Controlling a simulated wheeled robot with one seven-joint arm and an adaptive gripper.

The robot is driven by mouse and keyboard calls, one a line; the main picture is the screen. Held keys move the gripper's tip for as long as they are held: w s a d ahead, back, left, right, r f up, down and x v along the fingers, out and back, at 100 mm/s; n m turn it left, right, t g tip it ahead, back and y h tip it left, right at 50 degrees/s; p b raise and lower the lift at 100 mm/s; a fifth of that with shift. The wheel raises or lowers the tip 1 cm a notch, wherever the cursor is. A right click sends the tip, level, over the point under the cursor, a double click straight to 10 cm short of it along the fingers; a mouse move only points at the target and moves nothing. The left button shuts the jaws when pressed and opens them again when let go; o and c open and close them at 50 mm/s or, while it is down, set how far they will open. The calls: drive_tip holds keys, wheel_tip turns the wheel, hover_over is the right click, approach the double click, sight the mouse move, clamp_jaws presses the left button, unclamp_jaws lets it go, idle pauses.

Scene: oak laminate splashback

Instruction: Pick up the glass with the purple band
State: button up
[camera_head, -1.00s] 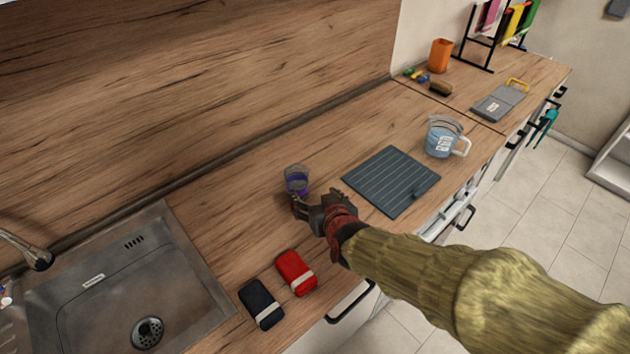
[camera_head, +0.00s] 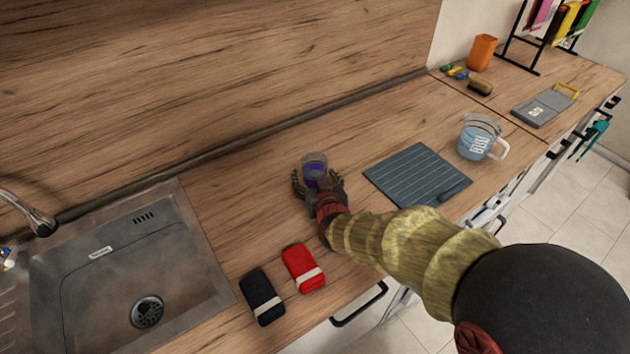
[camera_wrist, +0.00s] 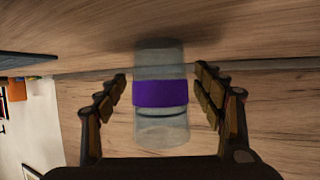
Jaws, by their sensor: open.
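The glass with the purple band (camera_head: 315,167) stands on the wooden counter, in front of the splashback. In the wrist view the clear glass (camera_wrist: 160,122) with its purple band shows between the two fingers, with a gap on each side. My gripper (camera_head: 319,184) is open around the near side of the glass, and its fingers partly hide the lower part in the head view. The same open gripper (camera_wrist: 163,108) shows in the wrist view.
A grey ridged mat (camera_head: 416,175) lies right of my gripper, with a measuring jug (camera_head: 478,137) beyond it. Red (camera_head: 302,268) and black (camera_head: 261,297) cases lie in front, near the sink (camera_head: 125,270). The counter behind the glass is clear.

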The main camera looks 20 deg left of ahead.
drive_tip(key=shift+w, duration=0.15)
drive_tip(key=shift+c, duration=1.1)
drive_tip(key=c, duration=1.1)
drive_tip(key=shift+a+r, duration=0.1)
drive_tip(key=shift+c, duration=0.6)
